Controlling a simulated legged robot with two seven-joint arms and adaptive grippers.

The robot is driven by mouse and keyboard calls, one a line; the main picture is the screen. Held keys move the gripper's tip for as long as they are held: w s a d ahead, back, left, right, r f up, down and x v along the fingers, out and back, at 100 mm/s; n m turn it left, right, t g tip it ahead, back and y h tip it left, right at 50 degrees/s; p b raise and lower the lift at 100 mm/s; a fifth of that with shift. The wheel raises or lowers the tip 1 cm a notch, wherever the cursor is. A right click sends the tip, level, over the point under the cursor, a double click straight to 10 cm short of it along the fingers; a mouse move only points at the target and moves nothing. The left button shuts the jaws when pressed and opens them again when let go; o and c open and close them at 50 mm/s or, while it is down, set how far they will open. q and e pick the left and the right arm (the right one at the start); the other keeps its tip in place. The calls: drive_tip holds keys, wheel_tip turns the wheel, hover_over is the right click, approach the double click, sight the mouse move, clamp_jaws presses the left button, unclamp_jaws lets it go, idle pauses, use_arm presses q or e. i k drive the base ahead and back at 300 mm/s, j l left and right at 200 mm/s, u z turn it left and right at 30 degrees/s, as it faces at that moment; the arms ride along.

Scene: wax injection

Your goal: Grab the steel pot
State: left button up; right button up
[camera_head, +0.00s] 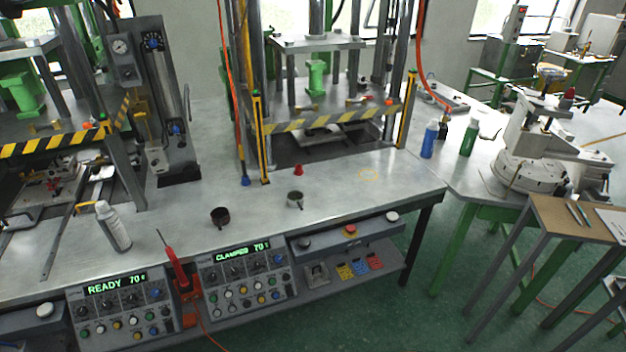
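A small steel pot (295,200) stands upright on the grey metal workbench (340,205), a little in front of the middle press. It looks silvery with a dark inside. A darker brown-black pot (220,218) stands to its left, nearer the front edge. Neither gripper shows in the head view, and nothing touches the steel pot.
A red cone-shaped object (298,170) sits just behind the steel pot. A white spray can (113,227) stands at left. A red-handled tool (176,268) is at the front edge between two control panels. Yellow-black striped bars (335,117) cross the presses. The bench right of the pot is clear.

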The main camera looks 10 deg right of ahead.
sight(295, 198)
drive_tip(key=i+l+z, duration=0.2)
drive_tip(key=i+z, duration=0.15)
drive_tip(key=i, duration=0.15)
drive_tip(key=i+z, duration=0.3)
drive_tip(key=i, duration=0.2)
